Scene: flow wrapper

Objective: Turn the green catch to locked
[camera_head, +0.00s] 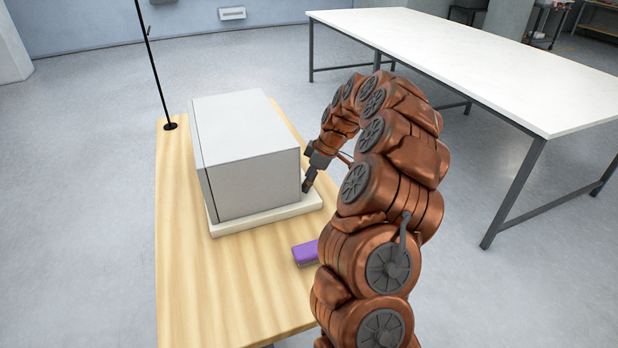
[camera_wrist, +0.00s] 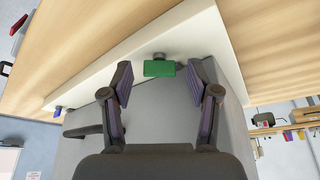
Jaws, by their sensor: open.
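The green catch (camera_wrist: 159,69) shows in the wrist view as a small green block on a grey round mount, close to the pale base (camera_wrist: 95,75) of the grey box (camera_wrist: 150,112). My gripper (camera_wrist: 163,80) is open, with one finger on each side of the catch. Gaps seem to show on both sides, and I cannot tell whether either finger touches it. In the head view my gripper (camera_head: 309,182) is at the right side of the grey box (camera_head: 252,175), low near its base (camera_head: 268,219). The catch is hidden there.
The box stands on a wooden table (camera_head: 180,290). A purple block (camera_head: 305,253) lies on the table in front of the box, near my arm. A thin black pole (camera_head: 153,70) rises at the back left. A white table (camera_head: 470,55) stands at the right.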

